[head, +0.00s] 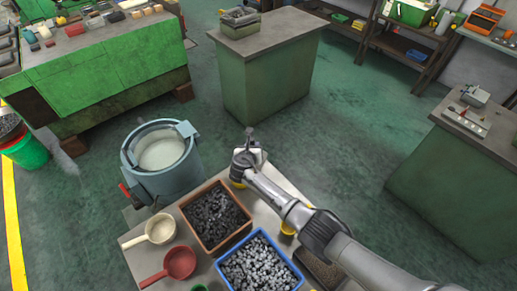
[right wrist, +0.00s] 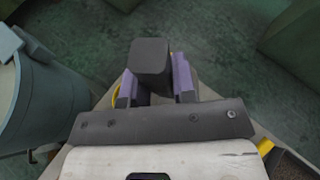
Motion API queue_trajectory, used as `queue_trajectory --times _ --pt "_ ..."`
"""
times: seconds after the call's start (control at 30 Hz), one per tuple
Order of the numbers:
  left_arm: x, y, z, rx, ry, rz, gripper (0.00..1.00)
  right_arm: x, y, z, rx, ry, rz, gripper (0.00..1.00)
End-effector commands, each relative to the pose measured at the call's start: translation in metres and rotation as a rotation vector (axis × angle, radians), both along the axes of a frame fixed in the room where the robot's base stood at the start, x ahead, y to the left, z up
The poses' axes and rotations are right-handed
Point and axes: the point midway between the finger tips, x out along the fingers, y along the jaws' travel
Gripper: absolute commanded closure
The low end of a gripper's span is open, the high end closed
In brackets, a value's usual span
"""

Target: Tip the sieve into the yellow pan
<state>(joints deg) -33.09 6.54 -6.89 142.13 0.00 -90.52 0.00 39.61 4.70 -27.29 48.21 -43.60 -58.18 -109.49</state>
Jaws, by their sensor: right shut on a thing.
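My right gripper (head: 246,158) is over the far end of the grey bench. In the right wrist view its purple-padded fingers (right wrist: 151,88) are shut on a dark grey block-like part (right wrist: 150,56). I cannot tell whether this part belongs to the sieve; no mesh shows. A yellow edge (head: 237,182) shows just below the gripper, and a yellow rim also shows beside the left finger in the right wrist view (right wrist: 115,97). It may be the yellow pan, mostly hidden by the gripper. My left gripper is not in view.
A blue-grey tub (head: 137,179) with a pale inside stands left of the gripper. The bench (head: 135,250) holds a brown crate (head: 190,222) of dark pieces, a blue crate (head: 291,262) of grey pieces, a cream scoop (head: 160,229) and a red scoop (head: 180,262).

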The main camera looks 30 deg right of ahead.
Motion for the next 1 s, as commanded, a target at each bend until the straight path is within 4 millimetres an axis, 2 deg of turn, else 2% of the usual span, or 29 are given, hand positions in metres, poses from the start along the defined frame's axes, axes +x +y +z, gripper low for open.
queue_trajectory --times 0.17,0.33,0.4,0.6,1.0 --pt "-0.001 -0.001 0.003 -0.003 0.004 0.002 0.57 -0.008 -0.007 0.0 0.057 -0.063 0.002 1.0" --pt "-0.002 0.0 0.002 -0.001 0.004 0.001 0.57 -0.025 -0.022 -0.002 0.146 -0.162 -0.001 1.0" --pt "-0.001 0.0 -0.011 0.001 0.002 -0.001 0.57 -0.033 -0.029 -0.011 0.19 -0.213 0.0 1.0" --pt "-0.002 0.002 -0.044 0.009 0.005 -0.006 0.57 -0.054 -0.047 -0.02 0.317 -0.353 0.0 1.0" --pt "-0.002 0.003 -0.104 0.012 0.004 -0.007 0.57 -0.074 -0.066 -0.039 0.471 -0.526 0.001 1.0"
